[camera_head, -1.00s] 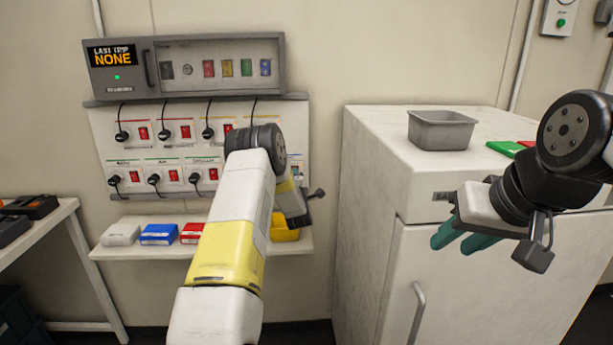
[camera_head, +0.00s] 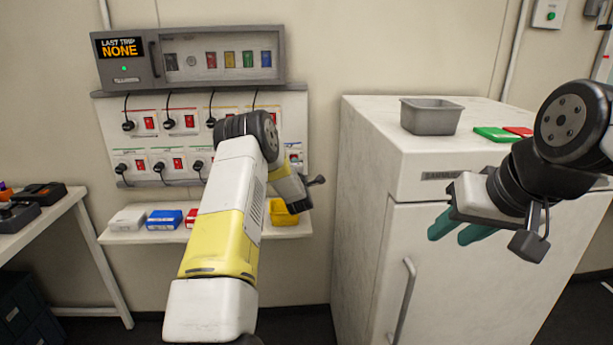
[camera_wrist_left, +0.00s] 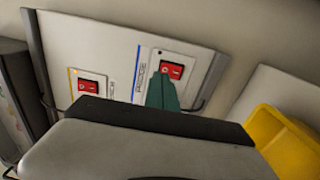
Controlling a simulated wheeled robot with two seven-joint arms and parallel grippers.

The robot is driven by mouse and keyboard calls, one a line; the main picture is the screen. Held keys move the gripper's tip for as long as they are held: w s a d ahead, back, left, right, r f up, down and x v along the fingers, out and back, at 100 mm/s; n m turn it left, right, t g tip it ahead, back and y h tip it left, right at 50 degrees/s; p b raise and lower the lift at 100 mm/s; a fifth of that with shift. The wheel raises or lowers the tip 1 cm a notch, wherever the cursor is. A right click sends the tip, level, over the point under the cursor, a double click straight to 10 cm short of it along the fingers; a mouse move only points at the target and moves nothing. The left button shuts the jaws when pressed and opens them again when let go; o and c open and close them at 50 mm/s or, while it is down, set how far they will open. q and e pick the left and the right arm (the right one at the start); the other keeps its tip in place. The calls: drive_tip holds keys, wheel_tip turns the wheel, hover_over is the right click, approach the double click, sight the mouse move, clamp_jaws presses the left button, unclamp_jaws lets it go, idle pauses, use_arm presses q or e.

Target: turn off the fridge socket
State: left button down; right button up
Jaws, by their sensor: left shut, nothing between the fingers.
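The socket panel (camera_head: 112,151) on the wall carries two rows of sockets with red rocker switches. In the left wrist view, a red switch (camera_wrist_left: 171,70) sits on a plate beside a blue stripe; its blurred label looks like FRIDGE. A second red switch (camera_wrist_left: 88,87) is to its left. My left gripper (camera_wrist_left: 163,94) is shut and empty, its teal tip just below the first switch; I cannot tell whether they touch. In the head view my arm hides this gripper and the panel's lower right. My right gripper (camera_head: 456,226) hangs before the fridge (camera_head: 378,190), its teal fingers partly hidden.
A shelf (camera_head: 121,238) below the panel holds small boxes and a yellow bin (camera_head: 284,213). A display cabinet (camera_head: 190,58) is above. A grey tray (camera_head: 431,117) stands on the fridge. A table (camera_head: 52,217) is at the left.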

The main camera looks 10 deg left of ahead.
use_arm(q)
drive_tip(key=v, duration=0.9)
drive_tip(key=shift+r, duration=0.65)
drive_tip(key=shift+s+r, duration=0.1)
drive_tip(key=shift+s, duration=0.05)
drive_tip(key=s+d+r+m+g+h, duration=0.2)
drive_tip(key=s+d+r+m+h, duration=0.15)
drive_tip(key=s+r+m, duration=0.35)
drive_tip(key=s+d+r+m+g+h, duration=0.3)
drive_tip(key=s+d+r+m, duration=0.15)
drive_tip(key=s+r, duration=0.35)
drive_tip(key=s+m+g, duration=0.6)
drive_tip(key=s+m, duration=0.4)
drive_tip(key=s, duration=2.2)
drive_tip(key=shift+a+f+g+h, duration=0.2)
drive_tip(key=shift+f+g+h, duration=0.1)
drive_tip(key=shift+h, duration=0.15)
